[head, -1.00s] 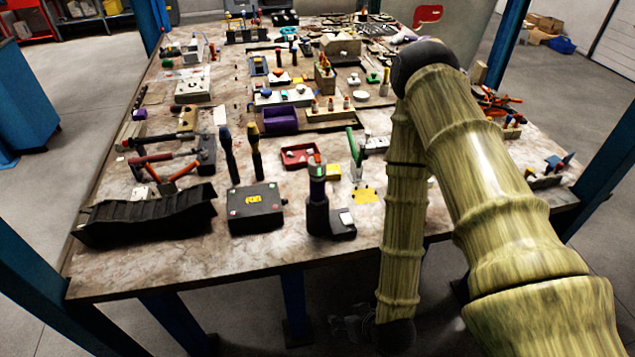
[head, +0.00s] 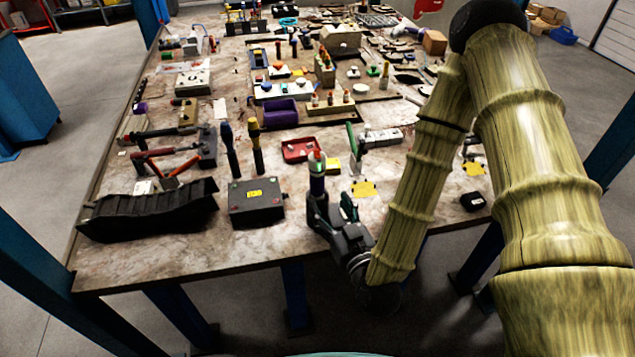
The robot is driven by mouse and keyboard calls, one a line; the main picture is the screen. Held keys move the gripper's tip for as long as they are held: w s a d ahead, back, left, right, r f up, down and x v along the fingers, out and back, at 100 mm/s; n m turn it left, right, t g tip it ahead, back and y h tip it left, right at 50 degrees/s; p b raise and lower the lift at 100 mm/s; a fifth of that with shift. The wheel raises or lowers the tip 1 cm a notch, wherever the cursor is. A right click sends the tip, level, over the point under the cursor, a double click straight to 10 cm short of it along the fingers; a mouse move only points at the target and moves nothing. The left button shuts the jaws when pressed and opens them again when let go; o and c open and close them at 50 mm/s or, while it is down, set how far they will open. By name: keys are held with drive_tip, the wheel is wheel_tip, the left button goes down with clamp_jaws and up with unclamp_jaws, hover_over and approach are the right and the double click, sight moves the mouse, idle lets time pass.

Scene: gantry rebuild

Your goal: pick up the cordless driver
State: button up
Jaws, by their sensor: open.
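My gripper (head: 336,211) is at the bench's front edge, just right of and in front of the driver. It is open, with its fingers pointing toward the driver. The gripper hides the driver's lower body and base. I cannot tell whether a finger touches it.
A yellow patch (head: 364,188) lies to the right. The workbench (head: 180,258) is clear at its front left.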

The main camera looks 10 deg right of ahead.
sight(320, 185)
drive_tip(key=shift+w+a+b, duration=0.15)
drive_tip(key=shift+w+b, duration=0.8)
drive_tip(key=shift+w, duration=0.2)
drive_tip(key=shift+w+a+b, duration=0.1)
drive_tip(key=shift+w+b, duration=0.85)
drive_tip(key=shift+w, duration=0.2)
drive_tip(key=shift+w+a+r+p, duration=0.1)
drive_tip(key=shift+w+r+p, duration=0.05)
drive_tip(key=shift+w+p, duration=0.2)
drive_tip(key=w+p, duration=0.2)
drive_tip(key=w, duration=0.1)
drive_tip(key=shift+w+a, duration=0.15)
drive_tip(key=shift+w, duration=0.2)
drive_tip(key=shift+w+a+p, duration=0.1)
drive_tip(key=shift+w+p, duration=0.2)
drive_tip(key=shift+w, duration=0.15)
drive_tip(key=shift+c, duration=0.5)
clamp_jaws()
